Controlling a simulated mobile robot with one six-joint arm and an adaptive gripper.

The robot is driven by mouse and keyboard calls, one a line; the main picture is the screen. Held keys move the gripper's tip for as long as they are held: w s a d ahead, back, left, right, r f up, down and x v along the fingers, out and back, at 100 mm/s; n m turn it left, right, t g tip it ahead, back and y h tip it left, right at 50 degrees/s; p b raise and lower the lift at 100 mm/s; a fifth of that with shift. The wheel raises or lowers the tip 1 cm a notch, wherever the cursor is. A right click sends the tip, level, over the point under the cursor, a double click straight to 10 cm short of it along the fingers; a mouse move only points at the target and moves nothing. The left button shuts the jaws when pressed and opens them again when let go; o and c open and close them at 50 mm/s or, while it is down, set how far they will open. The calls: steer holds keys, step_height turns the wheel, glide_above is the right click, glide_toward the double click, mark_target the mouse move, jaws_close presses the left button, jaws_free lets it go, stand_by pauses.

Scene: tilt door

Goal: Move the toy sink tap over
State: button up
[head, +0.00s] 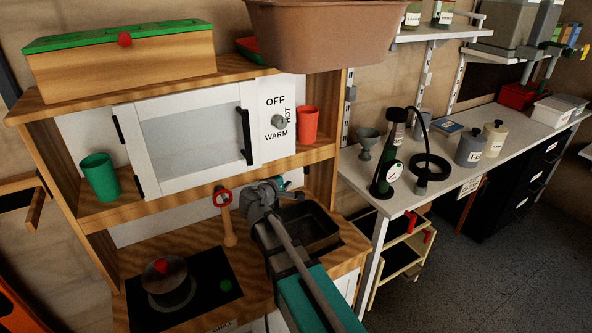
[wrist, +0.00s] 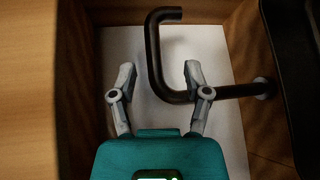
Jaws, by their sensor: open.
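The toy sink tap (wrist: 153,50) is a black bent pipe in the wrist view. Its base is at the right beside the dark sink (wrist: 292,50), and its spout bends up the picture to a short hook. My gripper (wrist: 158,72) is open, with one finger on each side of the tap's bend. The right finger overlaps the pipe in the picture; I cannot tell whether they touch. In the head view my gripper (head: 268,190) is at the back of the counter, by the sink (head: 312,228), and largely hides the tap.
A wooden spoon (head: 229,225) hangs left of my gripper. A pot (head: 167,281) stands on the black hob. The cabinet with a white door (head: 190,145) and knob panel (head: 277,122) is above. A green cup (head: 99,177) and red cup (head: 307,125) stand on the shelf.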

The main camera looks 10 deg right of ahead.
mark_target(293, 167)
steer(key=shift+w+a+r+n+t, duration=0.25)
steer(key=shift+w+a+n+t, duration=0.05)
steer(key=shift+a+n, duration=0.15)
steer(key=shift+w+d, duration=0.1)
steer(key=shift+w, duration=0.05)
steer(key=shift+b+x, duration=0.55)
steer(key=shift+x, duration=3)
jaws_close()
steer(key=shift+d, duration=0.15)
